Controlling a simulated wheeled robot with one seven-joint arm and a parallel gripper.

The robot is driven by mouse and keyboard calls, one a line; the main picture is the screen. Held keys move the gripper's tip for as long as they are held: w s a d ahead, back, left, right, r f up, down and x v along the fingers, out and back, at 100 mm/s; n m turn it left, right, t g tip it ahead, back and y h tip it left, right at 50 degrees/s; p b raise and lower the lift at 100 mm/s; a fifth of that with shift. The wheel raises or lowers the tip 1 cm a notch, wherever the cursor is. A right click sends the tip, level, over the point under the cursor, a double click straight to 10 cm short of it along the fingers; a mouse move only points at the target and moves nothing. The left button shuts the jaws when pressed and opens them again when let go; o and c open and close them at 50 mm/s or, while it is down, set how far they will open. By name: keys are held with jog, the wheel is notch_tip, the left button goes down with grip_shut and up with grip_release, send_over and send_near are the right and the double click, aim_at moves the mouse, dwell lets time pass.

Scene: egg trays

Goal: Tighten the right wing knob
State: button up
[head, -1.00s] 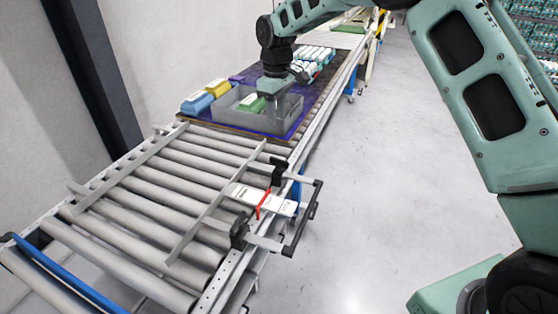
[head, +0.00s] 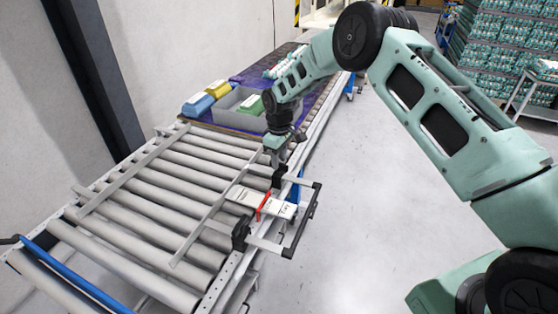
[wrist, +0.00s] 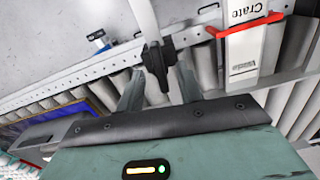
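Two black wing knobs sit on the right side rail of the roller conveyor, at the guide bracket. The right, farther knob (head: 279,177) also shows in the wrist view (wrist: 154,58). The nearer, left knob (head: 240,234) stands apart from my arm. My gripper (head: 276,163) points down just above the right knob. In the wrist view its fingers (wrist: 159,76) are spread, one on each side of the knob, with visible gaps. A white label plate (head: 282,207) marked "Crate" with a red pointer (head: 263,206) lies between the knobs.
A guide rail (head: 204,227) crosses the rollers, joined to the bracket's dark handle (head: 304,222). Beyond stands a grey crate (head: 222,104) with a green carton (head: 249,106) inside. Blue (head: 198,103) and yellow (head: 219,88) cartons lie beside it.

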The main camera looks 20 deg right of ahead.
jog(key=shift+f, duration=1.15)
grip_shut()
